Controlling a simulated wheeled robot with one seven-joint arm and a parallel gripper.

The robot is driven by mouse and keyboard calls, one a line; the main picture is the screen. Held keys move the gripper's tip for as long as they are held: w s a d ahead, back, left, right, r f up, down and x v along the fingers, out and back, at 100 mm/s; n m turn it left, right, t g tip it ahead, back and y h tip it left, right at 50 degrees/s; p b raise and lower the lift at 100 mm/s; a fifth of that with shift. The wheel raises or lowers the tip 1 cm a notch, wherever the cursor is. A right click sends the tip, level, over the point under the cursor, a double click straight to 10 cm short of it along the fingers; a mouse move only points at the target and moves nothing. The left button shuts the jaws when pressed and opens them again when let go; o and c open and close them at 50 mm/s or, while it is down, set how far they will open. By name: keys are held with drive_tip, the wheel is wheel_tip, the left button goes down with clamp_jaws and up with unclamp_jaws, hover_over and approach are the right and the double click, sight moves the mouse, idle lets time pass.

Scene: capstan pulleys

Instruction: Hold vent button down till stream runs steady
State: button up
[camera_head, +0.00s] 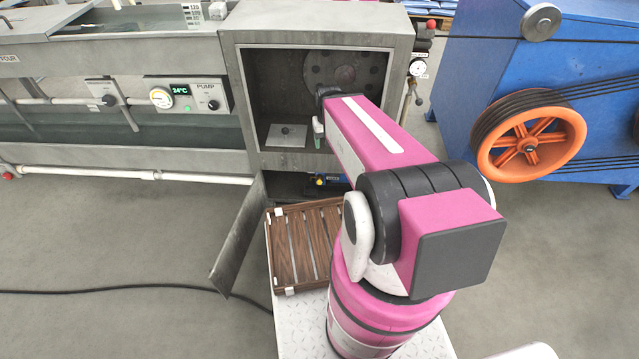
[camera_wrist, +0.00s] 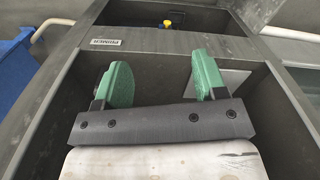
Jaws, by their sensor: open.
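My gripper (camera_wrist: 165,80) is open, its two green fingers apart with nothing between them. In the head view my gripper (camera_head: 319,131) is at the open upper compartment of the grey cabinet (camera_head: 230,85), partly hidden by my arm. A small yellow knob (camera_wrist: 167,23) shows in the wrist view beyond the fingertips, past an edge labelled PRIMER (camera_wrist: 105,42). In the head view the yellow knob (camera_head: 320,182) sits beside a blue part in the lower compartment. The gripper is apart from it. I cannot tell whether this is the vent button. No stream is visible.
The cabinet's lower door (camera_head: 240,235) hangs open. A pump panel (camera_head: 188,96) is at left; a blue machine with an orange pulley (camera_head: 531,145) is at right. A black cable (camera_head: 110,291) crosses the floor.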

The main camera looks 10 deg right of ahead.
clamp_jaws()
idle(1.5)
